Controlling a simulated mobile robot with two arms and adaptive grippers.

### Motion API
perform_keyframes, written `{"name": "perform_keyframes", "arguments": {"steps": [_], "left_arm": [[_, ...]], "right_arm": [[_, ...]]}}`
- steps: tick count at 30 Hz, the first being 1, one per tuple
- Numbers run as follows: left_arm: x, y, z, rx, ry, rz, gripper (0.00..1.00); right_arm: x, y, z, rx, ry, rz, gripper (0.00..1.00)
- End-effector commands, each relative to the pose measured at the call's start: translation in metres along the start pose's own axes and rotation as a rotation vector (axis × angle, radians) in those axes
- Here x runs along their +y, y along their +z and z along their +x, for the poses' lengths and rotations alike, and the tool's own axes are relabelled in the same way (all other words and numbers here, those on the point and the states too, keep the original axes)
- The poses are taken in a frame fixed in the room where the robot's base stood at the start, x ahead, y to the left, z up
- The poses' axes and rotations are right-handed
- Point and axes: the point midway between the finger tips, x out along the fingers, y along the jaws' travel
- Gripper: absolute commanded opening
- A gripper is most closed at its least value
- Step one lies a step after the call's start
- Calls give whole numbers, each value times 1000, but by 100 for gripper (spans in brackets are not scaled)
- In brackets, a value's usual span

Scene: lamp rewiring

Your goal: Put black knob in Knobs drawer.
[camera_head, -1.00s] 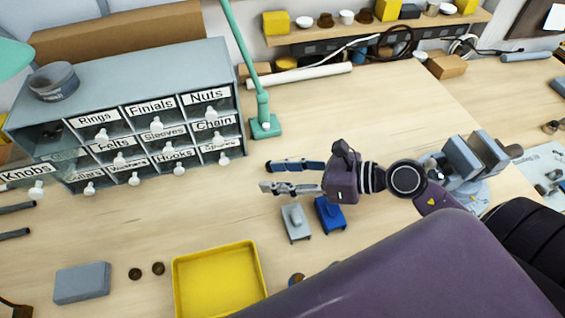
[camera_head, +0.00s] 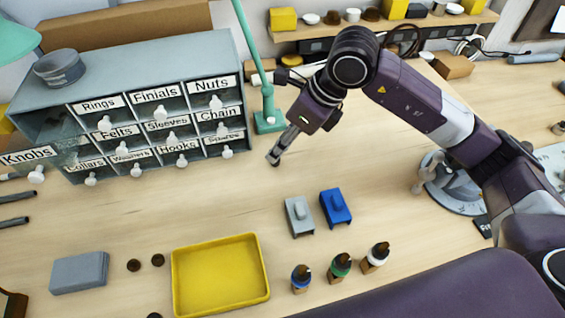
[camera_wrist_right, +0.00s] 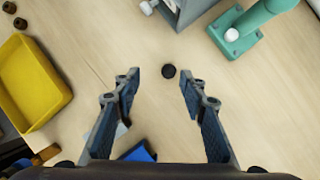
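The black knob (camera_wrist_right: 169,71) is a small dark disc on the wooden table in the right wrist view. My right gripper (camera_wrist_right: 160,72) is open around it, with a gap to each finger; its height above the knob is hard to judge. In the head view the right gripper (camera_head: 276,156) points down in front of the cabinet, mostly hiding the knob. The Knobs drawer (camera_head: 27,157) sticks out at the left end of the grey cabinet (camera_head: 130,64), with a white pull (camera_head: 37,175). Two dark parallel fingers at the left edge look like my left gripper (camera_head: 15,209), open and empty.
A green lamp stand (camera_head: 268,120) stands right beside the right gripper. A yellow tray (camera_head: 220,275), grey block (camera_head: 299,216), blue block (camera_head: 335,207) and several small bottles (camera_head: 340,266) are nearer the front. The table between cabinet and tray is clear.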

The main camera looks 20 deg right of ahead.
Motion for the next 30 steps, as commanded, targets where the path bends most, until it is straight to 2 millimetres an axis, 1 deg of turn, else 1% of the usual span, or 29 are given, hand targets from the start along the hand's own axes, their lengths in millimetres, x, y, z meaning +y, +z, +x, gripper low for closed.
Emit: {"name": "perform_keyframes", "arguments": {"steps": [1, 3, 7, 13, 16, 19, 22, 25, 30], "left_arm": [[0, 0, 2, 0, 0, 0, 35], [0, 0, 2, 0, 0, 0, 35], [0, 0, 0, 0, 0, 0, 35], [0, -1, -8, 0, 0, 0, 35], [0, -2, -17, 0, 0, 0, 35], [0, -2, -27, 0, 0, 0, 35], [0, -3, -30, 0, 0, 0, 35], [0, -3, -31, 0, 0, 0, 35], [0, -3, -30, 0, 0, 0, 35]], "right_arm": [[-7, 1, -5, 17, -31, 7, 39], [-13, 0, -8, 36, -56, 18, 39], [-17, -1, -6, 50, -72, 27, 39], [-17, -2, 15, 50, -69, 27, 39], [-14, -2, 26, 51, -68, 26, 39], [-11, -4, 42, 50, -67, 26, 39], [-12, -5, 57, 49, -68, 27, 39], [-13, -5, 65, 47, -70, 26, 39], [-14, -6, 68, 45, -71, 24, 39]]}}
